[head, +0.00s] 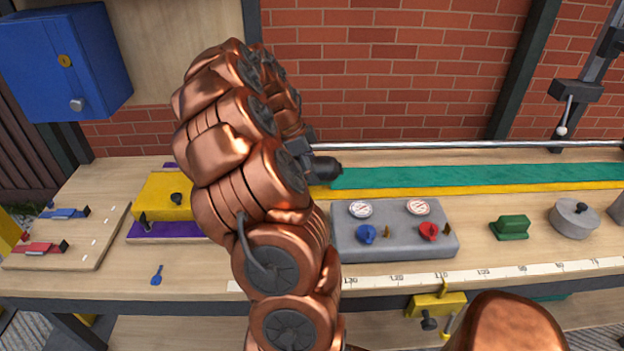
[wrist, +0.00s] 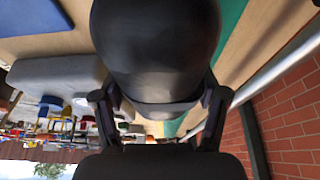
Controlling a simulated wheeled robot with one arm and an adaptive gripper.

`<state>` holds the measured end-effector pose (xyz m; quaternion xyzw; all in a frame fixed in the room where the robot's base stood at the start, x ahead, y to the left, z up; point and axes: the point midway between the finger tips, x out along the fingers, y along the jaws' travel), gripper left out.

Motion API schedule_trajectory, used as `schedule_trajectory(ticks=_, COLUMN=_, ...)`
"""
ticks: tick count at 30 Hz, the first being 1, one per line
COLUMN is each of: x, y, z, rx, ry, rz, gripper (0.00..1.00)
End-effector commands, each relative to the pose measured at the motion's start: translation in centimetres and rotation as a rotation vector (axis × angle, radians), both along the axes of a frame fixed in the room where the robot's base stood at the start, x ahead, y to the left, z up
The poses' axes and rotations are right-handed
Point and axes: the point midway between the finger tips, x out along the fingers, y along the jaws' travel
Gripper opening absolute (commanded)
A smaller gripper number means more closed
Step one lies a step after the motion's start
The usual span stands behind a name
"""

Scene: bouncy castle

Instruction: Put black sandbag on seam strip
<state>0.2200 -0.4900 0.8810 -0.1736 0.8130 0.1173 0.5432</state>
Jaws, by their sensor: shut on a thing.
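The black sandbag (wrist: 155,50) fills the middle of the wrist view, between the two fingers of my gripper (wrist: 160,108), which is shut on it. In the head view the sandbag (head: 325,168) is a small dark shape beside my copper arm, at the left end of the visible green strip. The long seam strip (head: 470,177), green with a yellow band along its front, runs along the back of the bench. My arm hides part of it. I cannot tell whether the sandbag touches the strip.
A grey gauge box (head: 395,240) with blue and red knobs stands in front of the strip. A green block (head: 510,227) and a round grey weight (head: 574,219) are to its right. A yellow block (head: 163,197) lies left of my arm. A metal rail (head: 430,145) runs behind.

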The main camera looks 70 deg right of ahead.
Motion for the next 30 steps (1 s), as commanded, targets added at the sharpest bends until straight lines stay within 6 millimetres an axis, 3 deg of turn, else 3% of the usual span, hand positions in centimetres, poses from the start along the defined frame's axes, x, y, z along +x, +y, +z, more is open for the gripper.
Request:
schedule_trajectory(ticks=12, x=-0.2, y=0.0, z=-3.8, rx=0.000, ry=0.003, rz=-0.002, gripper=0.03)
schedule_trajectory(ticks=24, x=-0.1, y=-0.1, z=-4.3, rx=-0.003, ry=0.001, rz=0.000, gripper=0.03)
schedule_trajectory(ticks=25, x=-0.1, y=0.0, z=-4.3, rx=-0.003, ry=0.000, rz=-0.001, gripper=0.74)
schedule_trajectory(ticks=30, x=-0.1, y=0.0, z=-4.3, rx=-0.002, ry=0.000, rz=-0.001, gripper=0.92)
